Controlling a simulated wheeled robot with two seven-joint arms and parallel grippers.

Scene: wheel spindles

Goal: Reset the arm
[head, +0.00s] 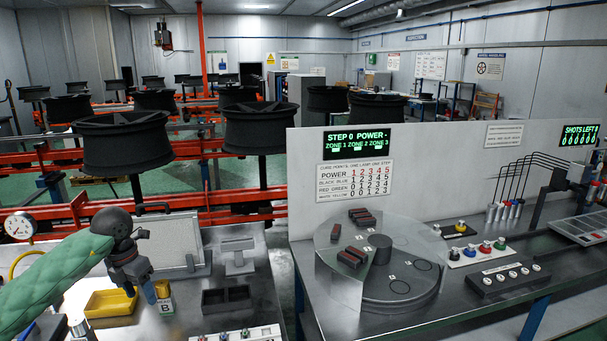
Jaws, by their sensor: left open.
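My left arm (60,272), in a green quilted sleeve, comes in from the left to a dark wrist. My left gripper (141,291) points down, open, above the left bench. It is beside the yellow tray (108,304) and close to a small block marked B (165,307). I cannot tell whether its fingers touch either one. No object shows clearly between the fingers. My right gripper is not in view.
A dark two-part bin (227,299) and a grey stand (238,262) are right of the gripper. A gauge (19,226) stands at left. The right bench holds a turntable (400,288) behind a clear guard and a tall panel (450,165).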

